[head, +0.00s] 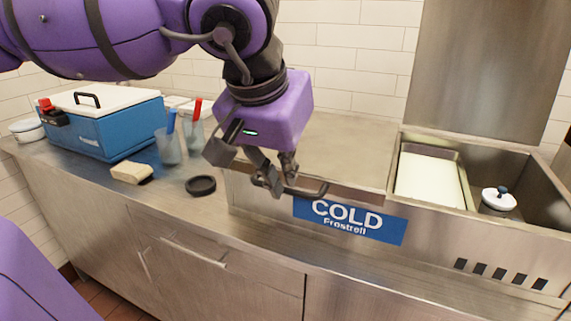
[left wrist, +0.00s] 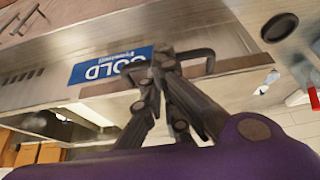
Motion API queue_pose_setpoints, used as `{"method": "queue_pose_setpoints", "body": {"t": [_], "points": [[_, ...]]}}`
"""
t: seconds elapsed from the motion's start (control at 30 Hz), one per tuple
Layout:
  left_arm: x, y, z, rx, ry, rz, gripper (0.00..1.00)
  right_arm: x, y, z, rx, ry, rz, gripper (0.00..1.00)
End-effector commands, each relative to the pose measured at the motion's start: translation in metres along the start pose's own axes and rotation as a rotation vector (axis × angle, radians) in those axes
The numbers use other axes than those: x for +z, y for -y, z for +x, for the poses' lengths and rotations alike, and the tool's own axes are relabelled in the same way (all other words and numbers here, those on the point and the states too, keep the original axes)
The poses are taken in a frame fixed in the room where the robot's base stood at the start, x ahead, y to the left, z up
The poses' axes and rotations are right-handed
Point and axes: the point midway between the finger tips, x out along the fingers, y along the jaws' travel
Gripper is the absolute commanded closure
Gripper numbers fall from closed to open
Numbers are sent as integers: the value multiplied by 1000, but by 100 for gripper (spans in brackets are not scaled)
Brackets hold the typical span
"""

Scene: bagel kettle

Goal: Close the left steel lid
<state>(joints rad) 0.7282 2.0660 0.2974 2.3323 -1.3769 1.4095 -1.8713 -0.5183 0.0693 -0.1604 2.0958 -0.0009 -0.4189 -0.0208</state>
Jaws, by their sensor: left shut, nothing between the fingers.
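The left steel lid (head: 345,150) lies flat over the left part of the cold unit in the head view. Its dark bar handle (head: 316,191) sticks out at the front edge, and it also shows in the left wrist view (left wrist: 200,55). My left gripper (head: 272,187) is shut and empty, at the lid's front left beside the handle. Its fingertips (left wrist: 163,62) show close to the handle in the left wrist view; I cannot tell whether they touch it. The arm hides the lid's back left part. My right gripper is not in view.
A steel panel (head: 487,65) stands upright behind the open right well, which holds a white tray (head: 428,178) and a white-lidded pot (head: 498,199). On the counter left are a blue cooler (head: 110,130), cups (head: 168,147), a sponge (head: 131,173) and a black disc (head: 201,185).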

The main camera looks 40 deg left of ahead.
Motion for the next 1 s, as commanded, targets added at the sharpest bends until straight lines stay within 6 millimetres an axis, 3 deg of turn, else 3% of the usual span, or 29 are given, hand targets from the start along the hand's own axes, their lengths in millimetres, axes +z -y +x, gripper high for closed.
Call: {"method": "queue_pose_setpoints", "body": {"t": [0.53, 0.77, 1.0], "points": [[-1, 0, -8, 0, -1, 0, 100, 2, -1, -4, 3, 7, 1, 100], [-5, 0, -51, -2, -8, -6, 100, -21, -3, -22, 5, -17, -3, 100], [27, -1, -94, 1, -6, -4, 100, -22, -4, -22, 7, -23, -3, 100]]}}
